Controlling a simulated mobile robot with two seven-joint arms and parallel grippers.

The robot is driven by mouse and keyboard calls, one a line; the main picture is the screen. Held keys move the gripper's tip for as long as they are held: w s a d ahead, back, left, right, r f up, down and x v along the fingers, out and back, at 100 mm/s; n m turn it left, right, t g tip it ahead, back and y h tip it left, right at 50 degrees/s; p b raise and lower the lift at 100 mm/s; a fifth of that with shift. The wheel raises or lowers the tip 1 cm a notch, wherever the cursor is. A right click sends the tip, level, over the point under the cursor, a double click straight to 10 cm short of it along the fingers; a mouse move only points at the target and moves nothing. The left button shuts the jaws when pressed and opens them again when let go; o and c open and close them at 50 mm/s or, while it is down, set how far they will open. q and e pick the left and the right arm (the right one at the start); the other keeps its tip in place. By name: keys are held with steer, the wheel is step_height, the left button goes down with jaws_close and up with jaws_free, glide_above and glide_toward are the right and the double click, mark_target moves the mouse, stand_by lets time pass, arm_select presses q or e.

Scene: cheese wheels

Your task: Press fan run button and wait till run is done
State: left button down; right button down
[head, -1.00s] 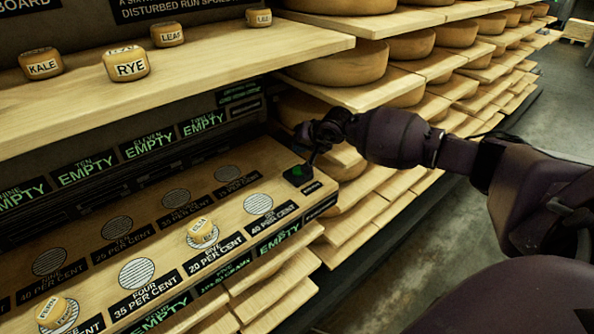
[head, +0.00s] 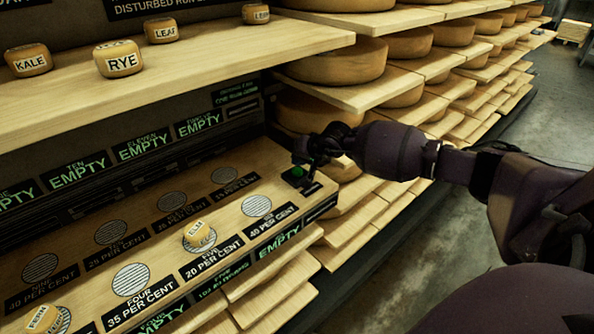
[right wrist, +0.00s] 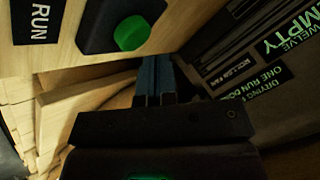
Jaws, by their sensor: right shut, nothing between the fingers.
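The green fan run button (head: 297,172) sits on a dark box at the right end of the lower wooden shelf. It also shows in the right wrist view (right wrist: 132,34), beside a black RUN label (right wrist: 39,24). My right gripper (head: 301,156) is just behind and above the button in the head view. Its shut, empty fingers (right wrist: 155,92) show apart from the button in the right wrist view. A dark fan display with green text (right wrist: 245,82) is partly readable there, including "ONE RUN DO…". My left gripper is not in view.
The lower shelf (head: 180,252) has striped round vents and percent labels, with a small cheese (head: 199,233) on one vent. An upper shelf (head: 190,72) with several labelled small cheeses overhangs at left. Racks of large cheese wheels (head: 340,62) stand behind my right arm.

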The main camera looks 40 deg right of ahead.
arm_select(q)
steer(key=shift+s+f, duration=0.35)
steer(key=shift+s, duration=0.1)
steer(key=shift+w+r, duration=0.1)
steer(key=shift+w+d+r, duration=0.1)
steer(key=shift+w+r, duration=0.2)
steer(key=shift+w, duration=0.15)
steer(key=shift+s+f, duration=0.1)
arm_select(e)
steer(key=shift+f, duration=0.5)
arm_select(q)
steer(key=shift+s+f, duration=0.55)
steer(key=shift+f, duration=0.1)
arm_select(e)
steer(key=shift+r, duration=0.1)
